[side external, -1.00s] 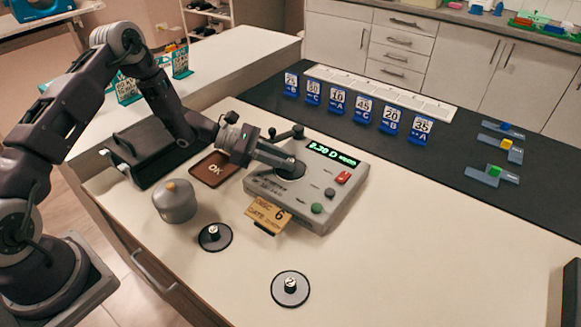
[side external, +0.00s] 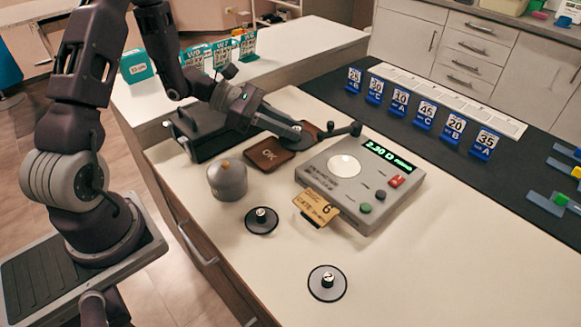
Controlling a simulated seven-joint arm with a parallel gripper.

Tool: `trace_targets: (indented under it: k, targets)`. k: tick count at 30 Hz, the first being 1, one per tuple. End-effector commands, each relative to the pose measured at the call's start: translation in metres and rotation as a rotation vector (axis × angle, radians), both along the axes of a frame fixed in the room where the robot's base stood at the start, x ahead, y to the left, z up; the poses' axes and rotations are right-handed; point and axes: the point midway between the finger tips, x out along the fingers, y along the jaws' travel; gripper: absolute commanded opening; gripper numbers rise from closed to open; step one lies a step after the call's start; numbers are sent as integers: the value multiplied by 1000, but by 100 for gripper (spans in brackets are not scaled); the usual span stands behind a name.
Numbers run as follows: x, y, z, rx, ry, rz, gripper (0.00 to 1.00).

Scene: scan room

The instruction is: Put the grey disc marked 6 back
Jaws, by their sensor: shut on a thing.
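My gripper (side external: 292,130) is shut on a grey disc (side external: 304,138) with a dark rim and holds it near the measuring device's back left corner, by the brown tray marked OK (side external: 268,154). The disc's marking is not readable here, and the gripper hides part of it. The device (side external: 340,195) has a bare pale round pad (side external: 344,167) and a green display reading about 2.30 D. A tan card marked 6 (side external: 316,207) sticks out of its front. A black case (side external: 208,140) stands left of the tray.
Two other discs with knobs (side external: 261,220) (side external: 327,283) lie on the pale table, beside a grey pot (side external: 227,180) with an orange knob. A dark lever (side external: 345,130) rises at the device's back. Blue number cards (side external: 400,101) stand on the black strip. The front right table is clear.

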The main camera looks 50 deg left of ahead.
Motion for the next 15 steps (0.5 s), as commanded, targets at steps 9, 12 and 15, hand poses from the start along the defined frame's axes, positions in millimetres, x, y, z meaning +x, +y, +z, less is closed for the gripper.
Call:
trace_targets:
  k: [9, 12, 15]
  targets:
    - [-36, -48, -6, -18, -7, -240, 0]
    - [-57, -82, -15, -21, -6, -448, 0]
    - [-83, -110, -26, -18, -4, -659, 0]
